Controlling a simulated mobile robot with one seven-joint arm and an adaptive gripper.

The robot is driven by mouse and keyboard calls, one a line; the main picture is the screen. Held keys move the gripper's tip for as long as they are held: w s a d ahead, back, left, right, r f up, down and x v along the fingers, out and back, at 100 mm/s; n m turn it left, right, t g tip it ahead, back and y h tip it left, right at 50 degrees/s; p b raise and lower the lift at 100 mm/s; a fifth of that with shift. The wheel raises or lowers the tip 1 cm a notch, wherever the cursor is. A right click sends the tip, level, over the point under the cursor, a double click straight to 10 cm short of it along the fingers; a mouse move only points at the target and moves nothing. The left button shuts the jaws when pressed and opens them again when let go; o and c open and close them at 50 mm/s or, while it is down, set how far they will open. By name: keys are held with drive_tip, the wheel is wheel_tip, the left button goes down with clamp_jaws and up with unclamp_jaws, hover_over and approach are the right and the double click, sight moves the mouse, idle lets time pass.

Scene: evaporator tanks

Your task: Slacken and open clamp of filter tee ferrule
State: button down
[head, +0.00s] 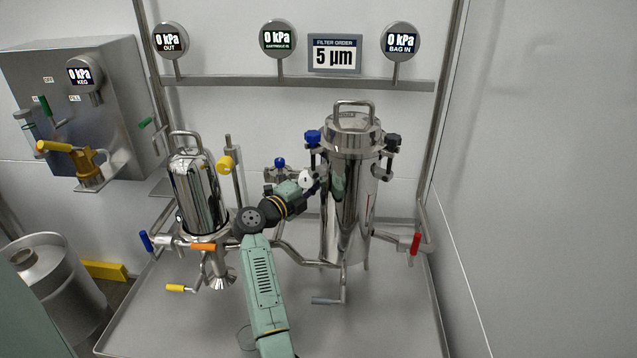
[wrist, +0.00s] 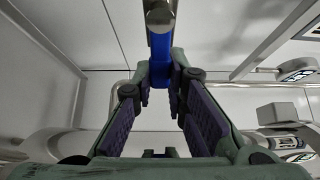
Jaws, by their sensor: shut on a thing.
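My gripper (head: 312,183) is beside the left wall of the tall steel filter housing (head: 349,215), and the arm covers part of the pipework there. In the wrist view my gripper (wrist: 173,82) has its fingertips closed around the lower end of a blue handle (wrist: 161,50). A bare metal rod end (wrist: 159,17) shows at the top of that handle. A blue knob (head: 280,162) sits on a small fitting left of the gripper. I cannot make out the tee ferrule's clamp, nor whether it is open.
A smaller steel vessel (head: 197,195) with yellow and orange handles stands left of my arm. Blue (head: 313,137) and black (head: 393,140) knobs flank the tall housing's lid. A gauge rail (head: 300,84) runs above. The tray floor (head: 390,310) at front right is clear.

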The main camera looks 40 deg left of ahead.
drive_tip(key=shift+s+h, duration=0.1)
drive_tip(key=shift+h, duration=0.2)
drive_tip(key=c, duration=1.6)
unclamp_jaws()
drive_tip(key=shift+s+a, duration=0.2)
drive_tip(key=shift+s, duration=1.7)
drive_tip(key=shift+s+a, duration=0.2)
drive_tip(key=shift+s, duration=1.65)
